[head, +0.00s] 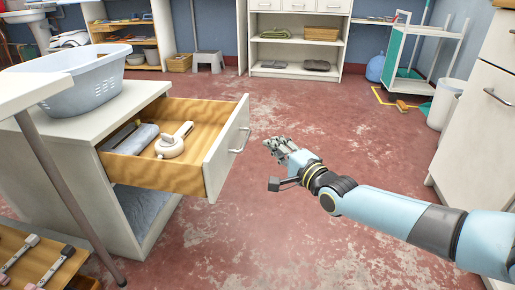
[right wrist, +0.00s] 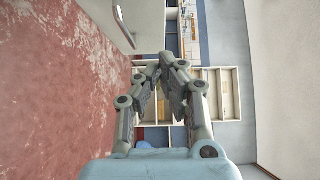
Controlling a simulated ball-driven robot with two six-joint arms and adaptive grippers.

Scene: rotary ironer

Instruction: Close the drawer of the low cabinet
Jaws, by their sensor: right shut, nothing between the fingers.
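The low cabinet (head: 143,213) is white and stands at the left in the head view. Its drawer (head: 192,148) is pulled out to the right, with a white front (head: 226,153) and a metal bar handle (head: 240,140). In the drawer lie a grey folded item (head: 131,138) and a white rounded device (head: 173,141). My right gripper (head: 270,146) is just right of the handle, apart from it, shut and empty. In the right wrist view its fingers (right wrist: 165,60) meet at the tips. The drawer front with handle (right wrist: 124,24) seems to show at the top there. My left gripper is not in view.
A pale blue laundry basket (head: 80,87) stands on the cabinet top. A wooden tray (head: 35,262) with tools is at the lower left. A white cabinet (head: 478,120) stands at the right. The red floor (head: 320,112) between is largely clear.

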